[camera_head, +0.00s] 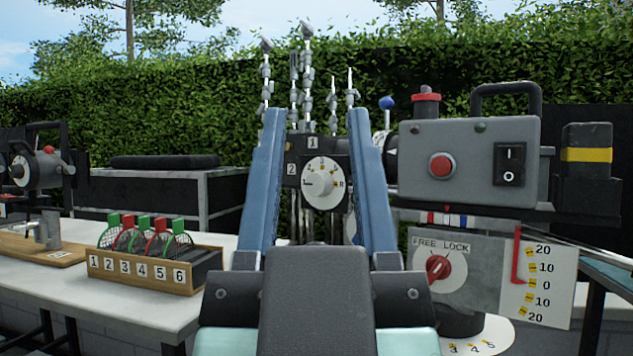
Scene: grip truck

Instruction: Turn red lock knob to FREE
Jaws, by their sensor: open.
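The red lock knob (438,267) sits on a white round dial on a grey panel at the lower right. The label above it reads FREE on the left and LOCK on the right. The knob's pointer is too small to read surely; a pale mark seems to lie toward its upper right. My gripper (316,125) fills the middle of the view, its two blue fingers wide apart and pointing up and away. It is open, with nothing held between the fingers. The knob is to the right of and below the fingertips, apart from them.
A grey camera body (462,165) with a red button stands above the knob. A tilt scale plate (540,283) is right of it. A numbered wooden rack (150,272) of discs stands on the white table (120,318) at left. A white numbered dial (323,183) shows between my fingers.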

